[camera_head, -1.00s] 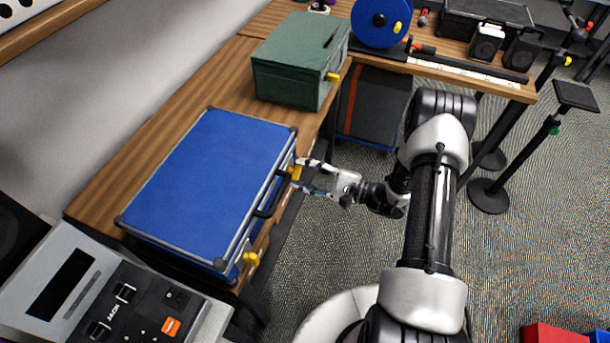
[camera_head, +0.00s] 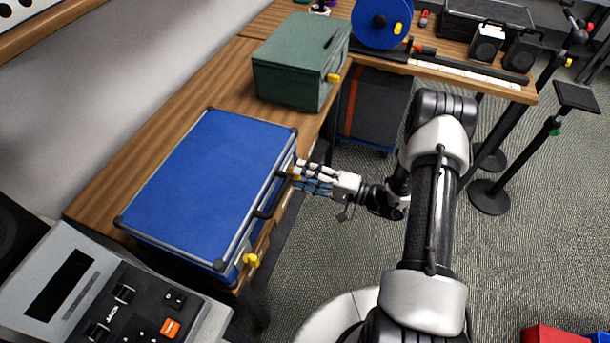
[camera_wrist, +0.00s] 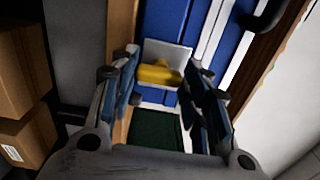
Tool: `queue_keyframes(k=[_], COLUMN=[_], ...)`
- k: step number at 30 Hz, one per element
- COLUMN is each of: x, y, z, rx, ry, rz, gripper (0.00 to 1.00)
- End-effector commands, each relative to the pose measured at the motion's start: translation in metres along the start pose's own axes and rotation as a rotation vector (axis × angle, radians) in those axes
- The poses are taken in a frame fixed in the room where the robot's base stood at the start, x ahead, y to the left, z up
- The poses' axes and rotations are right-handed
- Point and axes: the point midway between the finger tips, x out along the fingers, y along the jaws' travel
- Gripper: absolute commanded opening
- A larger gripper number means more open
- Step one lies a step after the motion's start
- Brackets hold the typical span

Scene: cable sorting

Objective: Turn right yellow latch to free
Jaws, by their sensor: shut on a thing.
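A blue case (camera_head: 205,180) with metal edges lies on the wooden bench. Its right yellow latch (camera_head: 293,173) is on the front face at the far end, largely hidden by my fingers in the head view. My gripper (camera_head: 296,175) reaches it from the right and is shut on it. In the wrist view the yellow latch (camera_wrist: 158,73) sits on a pale plate between the fingertips of my gripper (camera_wrist: 160,62). The case's other yellow latch (camera_head: 251,259) is at the near end of the front. A dark handle (camera_head: 265,205) lies between the two latches.
A green box (camera_head: 300,62) with a yellow knob stands behind the case on the bench (camera_head: 160,135). A grey device (camera_head: 110,290) stands at the near left. Cardboard boxes (camera_wrist: 22,90) show in the wrist view.

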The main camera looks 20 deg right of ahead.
Motion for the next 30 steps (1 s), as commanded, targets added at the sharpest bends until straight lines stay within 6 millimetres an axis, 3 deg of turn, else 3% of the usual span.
queue_keyframes(k=[18, 19, 27, 30], x=[-0.0001, -0.0001, -0.0001, 0.0000], y=[0.0005, 0.0005, 0.0003, 0.0002], z=[-0.0001, -0.0001, -0.0001, -0.0001], rx=[-0.039, -0.039, -0.038, -0.038], ry=[0.000, 0.000, 0.000, 0.000], rz=[0.001, 0.001, 0.000, 0.000], gripper=[0.19, 0.45, 0.63, 0.63])
